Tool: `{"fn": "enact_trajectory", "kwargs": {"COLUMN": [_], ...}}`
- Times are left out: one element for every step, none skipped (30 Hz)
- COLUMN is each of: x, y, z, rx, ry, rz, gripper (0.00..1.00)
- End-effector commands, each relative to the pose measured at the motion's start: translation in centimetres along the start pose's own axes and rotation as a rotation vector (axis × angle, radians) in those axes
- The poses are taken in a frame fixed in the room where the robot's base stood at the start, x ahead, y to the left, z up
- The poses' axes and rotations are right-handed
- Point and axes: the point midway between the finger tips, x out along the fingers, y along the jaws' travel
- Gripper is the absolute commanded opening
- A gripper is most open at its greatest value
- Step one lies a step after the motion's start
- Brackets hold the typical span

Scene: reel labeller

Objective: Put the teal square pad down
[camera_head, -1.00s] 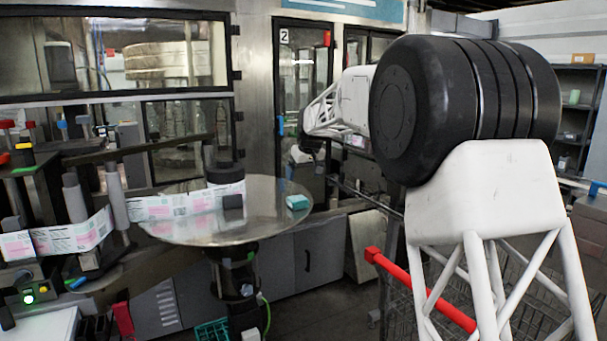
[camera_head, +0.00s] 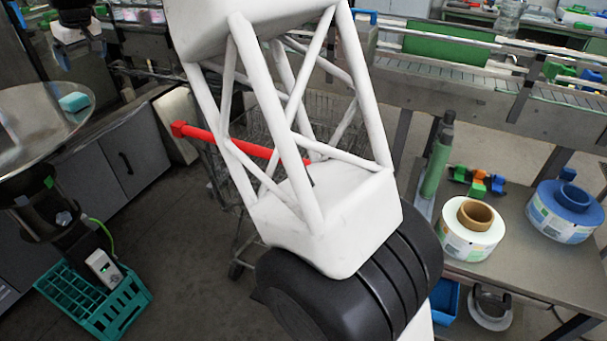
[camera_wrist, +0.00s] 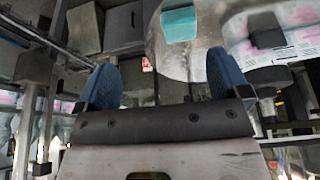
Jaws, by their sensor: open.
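The teal square pad (camera_head: 74,102) lies on the round steel plate (camera_head: 30,118) near its right edge, at the left of the head view. In the wrist view the pad (camera_wrist: 180,24) shows at the top, on the shiny plate (camera_wrist: 198,62). My gripper (camera_wrist: 158,80) has its two blue fingers wide apart with nothing between them. The pad lies beyond the fingertips, apart from them.
A teal crate (camera_head: 95,300) stands on the floor below the plate. A wire cart (camera_head: 285,130) is behind my arm. A bench at the right holds a white label reel (camera_head: 470,243), a blue reel (camera_head: 566,208) and a green bottle (camera_head: 437,160).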

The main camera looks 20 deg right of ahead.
Motion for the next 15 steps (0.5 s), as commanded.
{"fn": "enact_trajectory", "kwargs": {"x": [-1.1,-1.7,-2.3,-2.9,-3.3,-4.0,-4.5,-5.0,-5.7,-6.1,-6.6,-7.2,-7.7,-8.0,-8.7], "y": [0.6,0.9,1.2,1.5,1.8,2.1,2.4,2.6,2.9,3.1,3.3,3.5,3.7,3.8,4.1], "z": [1.3,2.0,3.1,3.9,4.7,5.8,6.6,7.4,8.5,9.3,10.1,11.3,12.1,13.0,14.1], "rx": [0.014,0.022,0.033,0.042,0.052,0.064,0.072,0.08,0.092,0.101,0.11,0.122,0.13,0.139,0.15], "ry": [-0.002,-0.003,-0.007,-0.008,-0.01,-0.012,-0.015,-0.017,-0.019,-0.021,-0.022,-0.025,-0.026,-0.029,-0.031], "rz": [0.005,0.008,0.012,0.015,0.018,0.022,0.024,0.027,0.031,0.034,0.037,0.041,0.044,0.047,0.052], "gripper": [0.94,0.94,0.94,0.94,0.94,0.94,0.94,0.94,0.94,0.94,0.94,0.94,0.94,0.94,0.94]}}
